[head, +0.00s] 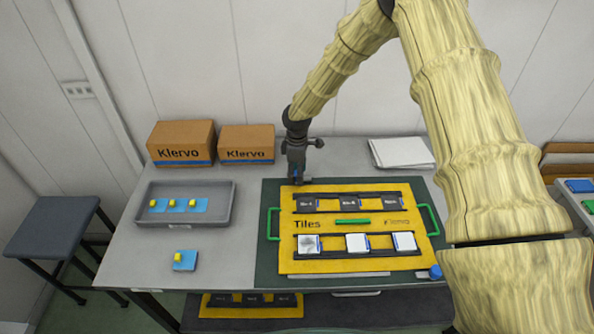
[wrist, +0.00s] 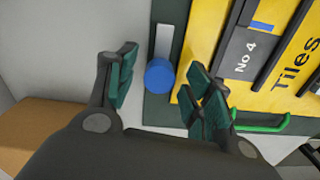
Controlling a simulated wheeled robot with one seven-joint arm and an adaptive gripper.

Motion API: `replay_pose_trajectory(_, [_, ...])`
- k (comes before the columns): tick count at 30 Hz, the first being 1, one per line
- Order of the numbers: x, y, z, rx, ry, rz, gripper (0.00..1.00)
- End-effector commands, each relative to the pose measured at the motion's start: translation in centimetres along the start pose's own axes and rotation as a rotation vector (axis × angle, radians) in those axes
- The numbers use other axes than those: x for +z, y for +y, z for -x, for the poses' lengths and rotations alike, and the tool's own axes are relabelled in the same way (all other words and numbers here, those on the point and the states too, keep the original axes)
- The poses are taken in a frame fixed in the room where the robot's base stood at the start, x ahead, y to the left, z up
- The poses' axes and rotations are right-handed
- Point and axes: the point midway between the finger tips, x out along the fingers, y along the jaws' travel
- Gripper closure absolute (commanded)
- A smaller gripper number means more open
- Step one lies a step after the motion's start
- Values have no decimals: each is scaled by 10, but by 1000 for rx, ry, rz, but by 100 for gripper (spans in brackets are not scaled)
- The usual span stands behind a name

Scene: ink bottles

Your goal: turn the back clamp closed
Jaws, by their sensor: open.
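The back clamp has a round blue knob (wrist: 160,75) and a pale grey bar (wrist: 163,42). It sits on the dark green base board (head: 262,268) at the back left. In the wrist view its bar lies along the yellow plate's edge, on the green border, not over the plate. My gripper (wrist: 161,82) is open, with one finger on each side of the knob; contact cannot be told. In the head view my gripper (head: 297,180) points down at the back left corner of the yellow plate (head: 286,240) and mostly hides the clamp.
A second blue knob (head: 435,271) is at the board's front right. Green handles (head: 273,223) stand at both sides. A grey tray (head: 228,198) and a blue tile with a yellow block (head: 185,262) lie to the left. Klervo boxes (head: 181,142) and white sheets (head: 402,152) are behind.

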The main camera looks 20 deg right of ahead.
Motion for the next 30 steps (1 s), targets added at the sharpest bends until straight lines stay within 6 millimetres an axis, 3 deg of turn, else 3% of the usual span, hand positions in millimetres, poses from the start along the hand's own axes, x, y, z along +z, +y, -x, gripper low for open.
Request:
replay_pose_trajectory(11, [0,0,-3,1,0,0,50])
replay_pose_trajectory(18, [0,0,-3,1,0,0,94])
replay_pose_trajectory(30, [0,0,-4,1,-1,-58,94])
